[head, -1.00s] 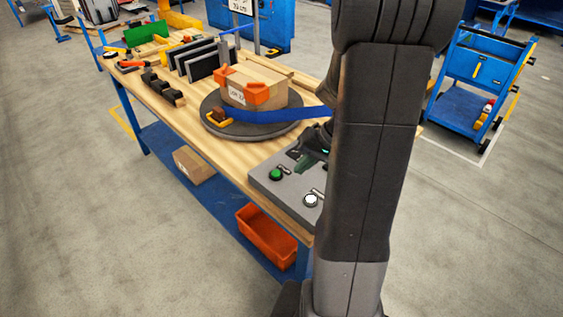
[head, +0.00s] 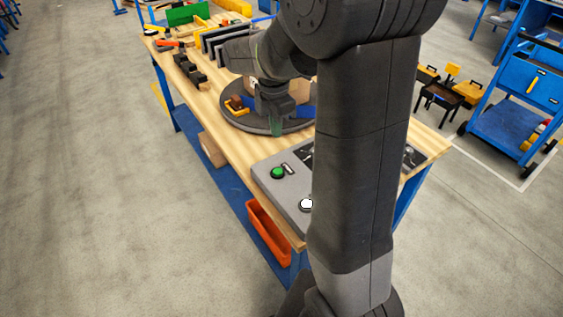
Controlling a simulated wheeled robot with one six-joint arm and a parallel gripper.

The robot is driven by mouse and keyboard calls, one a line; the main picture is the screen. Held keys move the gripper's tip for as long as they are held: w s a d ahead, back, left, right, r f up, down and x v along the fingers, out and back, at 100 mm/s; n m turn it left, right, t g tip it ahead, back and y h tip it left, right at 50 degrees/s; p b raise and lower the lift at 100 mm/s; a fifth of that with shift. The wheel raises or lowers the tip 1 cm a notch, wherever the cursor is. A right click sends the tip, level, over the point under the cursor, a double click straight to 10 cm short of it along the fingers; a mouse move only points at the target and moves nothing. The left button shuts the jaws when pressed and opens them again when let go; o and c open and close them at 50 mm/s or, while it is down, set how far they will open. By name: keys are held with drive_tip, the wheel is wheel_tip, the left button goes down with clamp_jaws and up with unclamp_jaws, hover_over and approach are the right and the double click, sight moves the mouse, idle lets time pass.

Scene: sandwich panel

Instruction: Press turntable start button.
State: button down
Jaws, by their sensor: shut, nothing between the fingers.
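A grey control panel (head: 268,184) lies on the near end of the wooden workbench. It has a green button (head: 277,173) and a white button (head: 306,203); I cannot read their labels. My upright arm hides the panel's middle.
A small orange-and-brown piece (head: 237,104) and a blue strap (head: 305,111) are at the turntable. Black blocks (head: 188,70) line the bench's left edge. An orange bin (head: 268,232) is below. A blue cart (head: 515,110) stands right. Floor at left is clear.

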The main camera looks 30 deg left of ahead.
sight(277, 171)
idle(0.4)
wheel_tip(277, 171, down, 14)
drive_tip(key=shift+w+p, duration=0.15)
drive_tip(key=shift+p, duration=0.8)
